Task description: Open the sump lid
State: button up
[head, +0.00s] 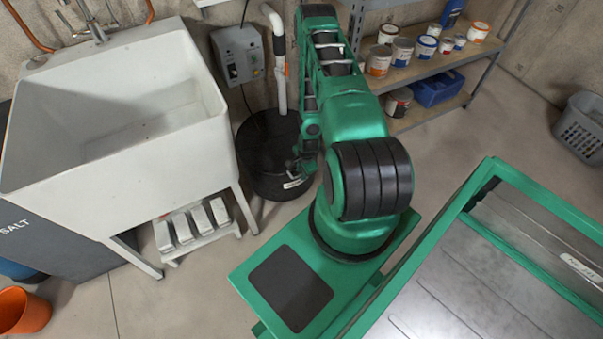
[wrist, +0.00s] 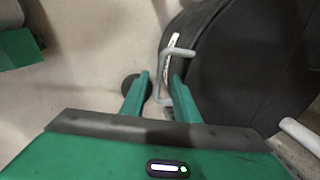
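The sump (head: 268,185) is a black round basin on the floor right of the sink, and its black lid (head: 262,135) is partly hidden behind my arm. In the wrist view the black lid (wrist: 240,70) fills the right side, with a bent pale metal handle (wrist: 180,51) at its edge. My gripper (wrist: 160,78) has its two green fingers apart. The handle's bar runs down between them, nearer the right finger, with a gap to the left finger. I cannot tell whether the right finger touches it. In the head view my gripper (head: 304,163) is over the lid's right side, its fingers unclear.
A white sink (head: 120,100) stands left of the sump. Shelves with paint cans (head: 378,60) and a blue bin (head: 438,88) stand behind.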

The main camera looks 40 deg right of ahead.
grip_shut()
